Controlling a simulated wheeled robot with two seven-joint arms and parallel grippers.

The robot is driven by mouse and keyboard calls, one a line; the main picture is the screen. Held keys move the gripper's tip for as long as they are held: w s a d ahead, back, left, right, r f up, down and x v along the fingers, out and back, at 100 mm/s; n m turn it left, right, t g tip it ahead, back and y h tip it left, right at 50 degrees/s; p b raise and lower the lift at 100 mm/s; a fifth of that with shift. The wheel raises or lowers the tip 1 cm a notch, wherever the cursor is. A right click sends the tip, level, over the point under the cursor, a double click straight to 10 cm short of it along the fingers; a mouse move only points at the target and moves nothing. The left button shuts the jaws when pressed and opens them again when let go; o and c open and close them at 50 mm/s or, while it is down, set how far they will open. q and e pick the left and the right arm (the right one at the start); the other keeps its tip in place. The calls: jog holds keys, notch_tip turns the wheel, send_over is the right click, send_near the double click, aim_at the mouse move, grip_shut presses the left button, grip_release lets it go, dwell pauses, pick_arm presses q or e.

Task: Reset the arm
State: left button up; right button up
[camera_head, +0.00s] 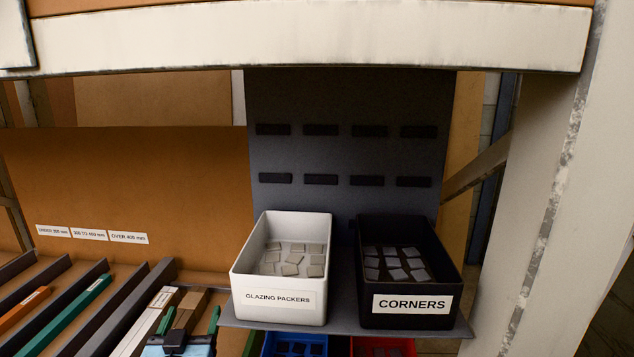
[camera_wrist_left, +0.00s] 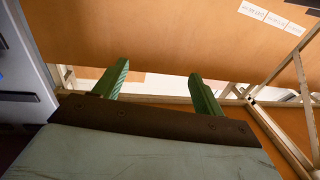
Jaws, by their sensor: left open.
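My left gripper (camera_head: 191,315) is at the bottom of the head view, left of the white bin, with its two green fingers apart. In the left wrist view, the fingers of the left gripper (camera_wrist_left: 159,82) are spread wide with nothing between them. Behind them is an orange-brown board (camera_wrist_left: 165,40). My right gripper is in neither view. No press or press handle shows.
A white bin of glazing packers (camera_head: 278,300) and a black bin of corners (camera_head: 370,312) stand on a grey shelf. Blue (camera_head: 290,346) and red (camera_head: 385,347) bins sit below. Divided slots with long strips (camera_head: 75,308) lie left. A pale beam (camera_head: 300,38) crosses above.

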pick_arm(q)
jog(key=s+a+f+n+g+y, duration=0.25)
jog(key=s+f+g, duration=0.25)
jog(key=s+f, duration=0.3)
jog(key=s+d+f+m+g+h, duration=0.25)
jog(key=s+g, duration=0.25)
jog(key=s, duration=0.7)
jog(key=s+d+f+m+g+h, duration=0.25)
jog(key=s+g, duration=0.25)
jog(key=s, duration=0.7)
notch_tip(320, 180, down, 26)
jog(key=s+g+b, duration=0.1)
jog(key=s, duration=0.1)
jog(key=s+a+f+g+b, duration=0.1)
jog(key=s+a+f, duration=0.2)
jog(key=s+f, duration=1.3)
jog(key=shift+a+f+m+g+y+b, duration=0.15)
jog(key=shift+f+m+g+y+b, duration=0.1)
jog(key=shift+m+g+y+b, duration=0.15)
